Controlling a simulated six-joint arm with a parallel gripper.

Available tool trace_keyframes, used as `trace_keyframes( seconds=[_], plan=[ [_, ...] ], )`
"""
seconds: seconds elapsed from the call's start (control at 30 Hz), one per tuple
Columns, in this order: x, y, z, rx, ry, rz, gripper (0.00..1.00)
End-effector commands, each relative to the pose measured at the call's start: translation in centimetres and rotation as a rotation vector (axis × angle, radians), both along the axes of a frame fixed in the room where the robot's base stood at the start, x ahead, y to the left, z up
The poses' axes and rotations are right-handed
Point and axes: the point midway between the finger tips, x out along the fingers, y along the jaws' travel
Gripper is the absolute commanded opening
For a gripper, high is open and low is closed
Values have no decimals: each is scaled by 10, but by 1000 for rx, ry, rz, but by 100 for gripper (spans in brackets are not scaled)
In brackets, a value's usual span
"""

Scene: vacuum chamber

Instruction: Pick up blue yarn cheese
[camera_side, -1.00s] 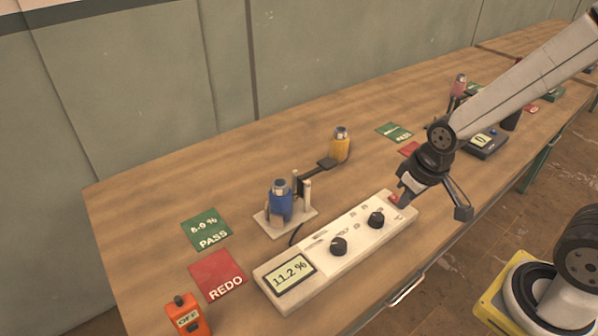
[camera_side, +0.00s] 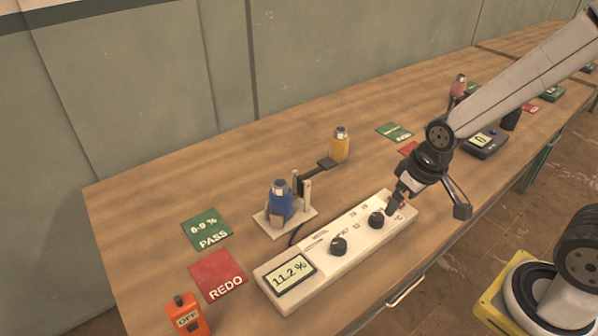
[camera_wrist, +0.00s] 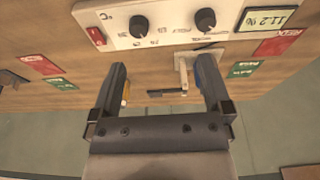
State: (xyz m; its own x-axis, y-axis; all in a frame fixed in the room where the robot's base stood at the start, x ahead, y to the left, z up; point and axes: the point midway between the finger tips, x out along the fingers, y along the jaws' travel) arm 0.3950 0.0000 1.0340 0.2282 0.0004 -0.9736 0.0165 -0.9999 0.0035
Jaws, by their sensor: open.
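The blue yarn cheese (camera_side: 280,205) stands upright on a small white stand (camera_side: 300,222) with upright posts, left of centre in the side view. Its grey core top shows. My gripper (camera_side: 428,209) is open and empty, over the right end of the white meter box, to the right of the blue yarn and apart from it. In the wrist view my gripper (camera_wrist: 162,63) has both fingers spread. A sliver of blue yarn (camera_wrist: 197,74) shows beside the right finger, which hides most of it.
The white meter box (camera_side: 335,255) with two black knobs reads 11.2 %. A yellow yarn cheese (camera_side: 340,146) stands behind the blue one. Green PASS (camera_side: 206,230) and red REDO (camera_side: 218,275) cards and an orange switch box (camera_side: 188,316) lie left. Bare wood lies behind.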

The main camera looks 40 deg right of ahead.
Motion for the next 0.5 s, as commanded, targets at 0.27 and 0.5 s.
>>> trace_keyframes(
  seconds=[0.27,0.5],
  plan=[
    [37,7,4,-40,25,200,100],
    [96,22,6,-99,62,545,100]
  ],
)
